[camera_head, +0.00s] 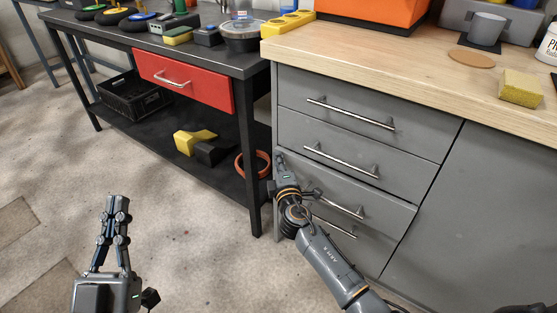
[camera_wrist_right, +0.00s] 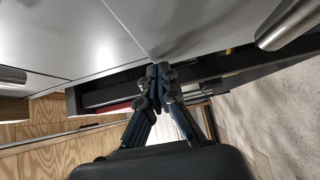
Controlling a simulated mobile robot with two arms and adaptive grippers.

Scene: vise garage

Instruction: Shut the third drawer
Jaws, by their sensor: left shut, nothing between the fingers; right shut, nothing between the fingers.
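The grey cabinet has a stack of drawers with bar handles. The third drawer (camera_head: 378,198) from the top is partly hidden behind my right arm. A thin edge shows along its top; it looks nearly flush, but I cannot tell whether a small gap is left. My right gripper (camera_head: 279,158) is shut and empty at the left end of this drawer front. In the right wrist view, its fingertips (camera_wrist_right: 160,76) are together by the grey drawer fronts (camera_wrist_right: 170,25); contact is unclear. My left gripper (camera_head: 117,203) is shut and empty over the floor, away from the cabinet.
A dark workbench (camera_head: 222,58) with a red drawer (camera_head: 184,78) stands left of the cabinet, its leg (camera_head: 250,165) close to my right gripper. A yellow sponge (camera_head: 521,88) lies on the wooden countertop (camera_head: 400,65). The floor around my left gripper is clear.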

